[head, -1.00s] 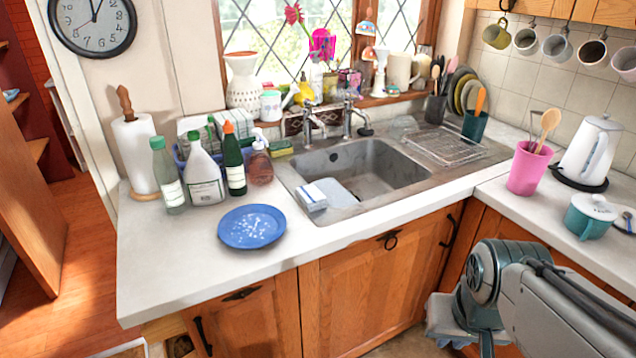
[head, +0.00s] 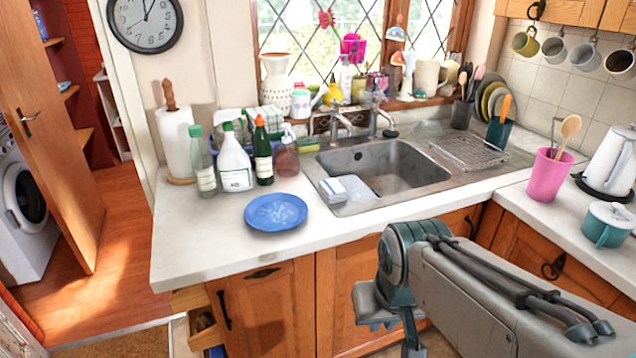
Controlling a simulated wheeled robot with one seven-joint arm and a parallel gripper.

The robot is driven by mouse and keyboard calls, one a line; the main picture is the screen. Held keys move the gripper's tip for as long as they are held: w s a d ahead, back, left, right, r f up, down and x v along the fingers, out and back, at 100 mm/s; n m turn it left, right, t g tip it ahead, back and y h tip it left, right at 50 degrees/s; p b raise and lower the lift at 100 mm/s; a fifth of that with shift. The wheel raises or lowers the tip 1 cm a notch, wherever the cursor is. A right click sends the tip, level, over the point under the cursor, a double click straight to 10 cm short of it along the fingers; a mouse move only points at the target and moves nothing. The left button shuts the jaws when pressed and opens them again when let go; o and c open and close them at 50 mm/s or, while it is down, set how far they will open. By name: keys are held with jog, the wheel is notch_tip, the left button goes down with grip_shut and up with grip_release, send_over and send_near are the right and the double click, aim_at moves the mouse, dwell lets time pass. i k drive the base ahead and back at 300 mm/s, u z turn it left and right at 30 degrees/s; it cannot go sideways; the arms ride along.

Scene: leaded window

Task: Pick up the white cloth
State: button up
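A small folded white cloth with a blue edge (head: 333,190) lies at the front left rim of the sink (head: 385,170). A pale, whitish item lies right beside it, inside the sink's edge. My gripper (head: 378,322) hangs low in front of the cupboard doors, below the counter edge and well below and in front of the cloth. It is seen from behind and partly covered by my arm, so its opening is unclear. It does not touch the cloth.
A blue speckled plate (head: 276,212) sits on the counter left of the cloth. Several bottles (head: 235,165) and a paper towel roll (head: 177,142) stand behind it. A pink cup with a wooden spoon (head: 549,175) stands right of the sink.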

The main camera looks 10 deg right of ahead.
aim_at(334, 192)
jog(key=u, duration=0.15)
jog(key=i, duration=1.05)
jog(key=z, duration=0.25)
